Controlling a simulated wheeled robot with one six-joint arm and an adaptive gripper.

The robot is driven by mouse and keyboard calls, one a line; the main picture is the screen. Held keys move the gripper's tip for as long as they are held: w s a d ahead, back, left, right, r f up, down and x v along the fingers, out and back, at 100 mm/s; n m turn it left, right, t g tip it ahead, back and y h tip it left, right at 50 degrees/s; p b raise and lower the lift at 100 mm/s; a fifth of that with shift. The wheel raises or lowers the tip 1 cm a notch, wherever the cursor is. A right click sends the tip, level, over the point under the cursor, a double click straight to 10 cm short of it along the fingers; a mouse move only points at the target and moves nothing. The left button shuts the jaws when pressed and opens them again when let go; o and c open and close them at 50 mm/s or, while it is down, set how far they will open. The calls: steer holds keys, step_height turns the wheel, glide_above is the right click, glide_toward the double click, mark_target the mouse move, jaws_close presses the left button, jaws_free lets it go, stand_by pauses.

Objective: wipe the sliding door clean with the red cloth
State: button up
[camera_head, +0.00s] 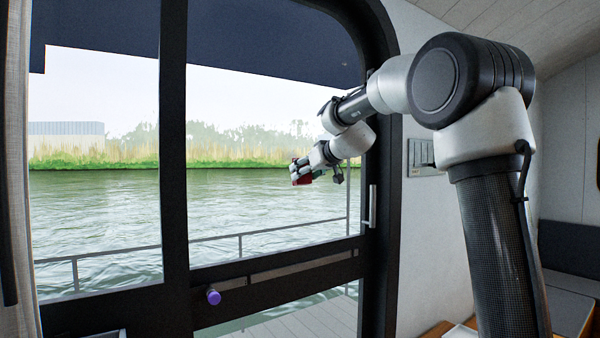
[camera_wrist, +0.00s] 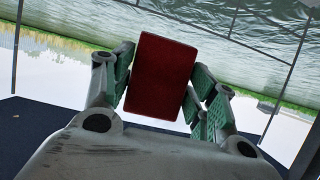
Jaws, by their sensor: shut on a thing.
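The red cloth (camera_wrist: 160,77) looks like a flat dark red block in the wrist view, held between the green-padded fingers of my gripper (camera_wrist: 161,90). My gripper (camera_head: 301,172) is shut on the cloth, and a bit of the red cloth (camera_head: 302,179) shows in the head view. The sliding door (camera_head: 173,150) has a black frame and large clear panes showing water outside. My gripper is in front of the right pane, at about its middle height. I cannot tell whether the cloth touches the glass. No clear dirt marks show on the panes.
A purple knob (camera_head: 213,296) sits on the door's lower rail. A metal handle (camera_head: 371,206) is on the right door frame. A switch panel (camera_head: 420,153) is on the wall to the right. A curtain (camera_head: 18,180) hangs at the far left.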

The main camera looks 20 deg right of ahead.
mark_target(283, 165)
steer(key=shift+w+d+r, duration=1.25)
steer(key=shift+d+r, duration=0.3)
steer(key=shift+d, duration=2.15)
steer(key=shift+s+a, duration=0.75)
steer(key=shift+a, duration=1.5)
steer(key=shift+s+a, duration=0.7)
steer(key=shift+a, duration=1.5)
steer(key=shift+s+a, duration=0.75)
steer(key=shift+a, duration=1.5)
steer(key=s+d, duration=0.2)
steer(key=s, duration=0.3)
steer(key=shift+s, duration=0.35)
steer(key=s, duration=0.1)
steer(key=s+d, duration=0.1)
steer(key=shift+s, duration=0.4)
steer(key=shift+w+a, duration=0.1)
